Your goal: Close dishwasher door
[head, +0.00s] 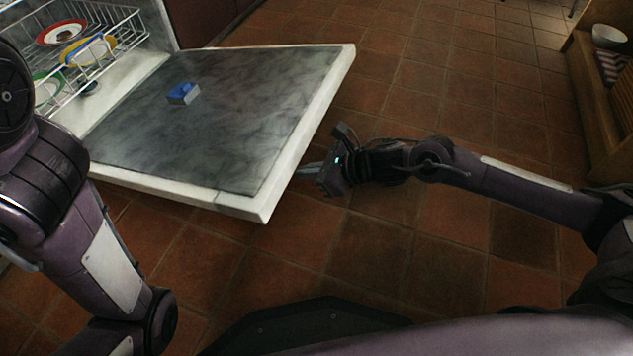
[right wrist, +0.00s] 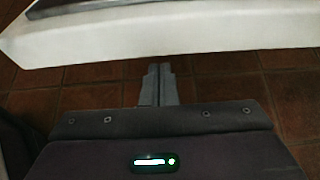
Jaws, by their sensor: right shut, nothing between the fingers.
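The dishwasher door (head: 215,120) is folded down open, its dark inner panel facing up inside a white rim. In the right wrist view the white door edge (right wrist: 170,38) crosses the top of the picture. My right gripper (head: 303,172) is beside the door's right edge near the front corner, its fingertips close to the rim. I cannot tell whether they touch it. Its fingers are together and empty in the right wrist view (right wrist: 158,84). My left arm comes in at the left, but its gripper is out of view.
A wire rack (head: 110,40) with several plates stands at the upper left. A small blue and grey block (head: 183,94) lies on the door panel. A wooden shelf (head: 590,90) with a white bowl (head: 610,37) stands at the right. The tiled floor right of the door is clear.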

